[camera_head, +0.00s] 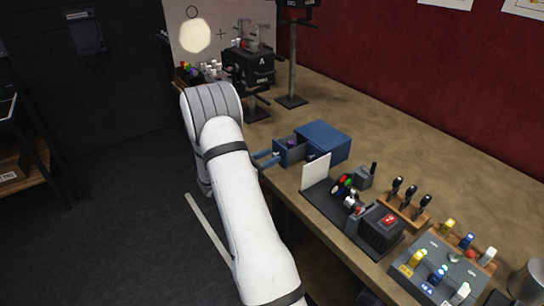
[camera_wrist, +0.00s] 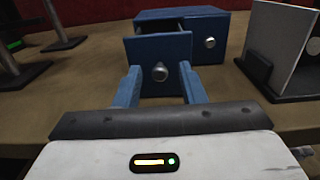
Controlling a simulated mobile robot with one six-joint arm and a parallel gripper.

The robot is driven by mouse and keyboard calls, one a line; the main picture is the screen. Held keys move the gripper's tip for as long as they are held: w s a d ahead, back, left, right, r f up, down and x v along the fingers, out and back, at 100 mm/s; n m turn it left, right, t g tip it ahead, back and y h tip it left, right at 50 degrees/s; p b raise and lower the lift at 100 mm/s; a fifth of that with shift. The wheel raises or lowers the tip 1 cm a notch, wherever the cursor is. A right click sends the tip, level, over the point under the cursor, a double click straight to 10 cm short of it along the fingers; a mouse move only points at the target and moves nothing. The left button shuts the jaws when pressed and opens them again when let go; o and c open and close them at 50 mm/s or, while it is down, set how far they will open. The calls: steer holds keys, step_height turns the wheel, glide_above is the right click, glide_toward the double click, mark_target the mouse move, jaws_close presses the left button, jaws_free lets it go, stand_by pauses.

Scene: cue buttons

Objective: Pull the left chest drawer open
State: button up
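The blue chest (camera_head: 327,136) stands near the front edge of the workbench; it also shows in the wrist view (camera_wrist: 186,14). Its left drawer (camera_head: 292,153) sticks out toward the edge, partly open, with a small purple thing (camera_head: 292,142) inside. In the wrist view this drawer's front (camera_wrist: 143,50) carries a round silver knob (camera_wrist: 160,72). The right drawer (camera_wrist: 209,32) is closed, with its own knob. My gripper (camera_wrist: 160,67) is open. Its two blue fingers point at the left drawer's front, with the knob between them and clear gaps on both sides. The fingers also show in the head view (camera_head: 272,158).
Dark stands (camera_head: 291,100) rise at the back left. The bench surface (camera_head: 380,130) behind the chest is clear, as is the floor in front.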

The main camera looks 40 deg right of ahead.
steer(key=a+b, duration=0.1)
steer(key=a, duration=0.6)
steer(key=shift+w+a, duration=0.3)
steer(key=shift+a, duration=0.1)
